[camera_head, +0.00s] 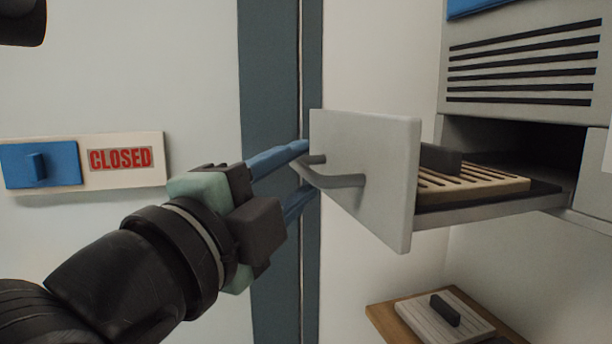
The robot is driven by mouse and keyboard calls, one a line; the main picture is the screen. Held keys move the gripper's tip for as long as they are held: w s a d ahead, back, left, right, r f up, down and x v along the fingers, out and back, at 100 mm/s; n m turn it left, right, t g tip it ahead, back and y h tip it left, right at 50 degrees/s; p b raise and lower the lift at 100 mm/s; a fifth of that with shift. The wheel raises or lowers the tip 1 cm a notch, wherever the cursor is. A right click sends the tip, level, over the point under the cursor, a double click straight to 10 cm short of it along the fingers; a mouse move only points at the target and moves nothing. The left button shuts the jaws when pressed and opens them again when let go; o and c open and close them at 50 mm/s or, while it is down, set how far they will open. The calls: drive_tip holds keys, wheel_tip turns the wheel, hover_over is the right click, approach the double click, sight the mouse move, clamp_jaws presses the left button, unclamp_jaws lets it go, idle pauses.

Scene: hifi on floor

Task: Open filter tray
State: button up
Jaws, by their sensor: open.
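The filter tray (365,180) is a grey drawer pulled out from a grey cabinet (525,65) at the right. A slatted beige filter (470,185) with a dark handle block lies in it. The tray's front panel carries a grey bar handle (335,177). My gripper (300,170) has two blue fingers, one above the other, parted and pointing at the handle's left end. The fingertips are close to the handle; whether they touch it I cannot tell.
A second slatted filter (442,318) with a dark handle lies on a wooden board (385,318) below the tray. A blue slider switch (40,165) beside a red CLOSED sign (120,159) is on the left wall. Open space lies between tray and board.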

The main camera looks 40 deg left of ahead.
drive_tip(key=s+d+f+b, duration=0.1)
drive_tip(key=s+b, duration=0.3)
drive_tip(key=s, duration=0.6)
drive_tip(key=shift+s+d+f, duration=0.25)
drive_tip(key=shift+s, duration=0.1)
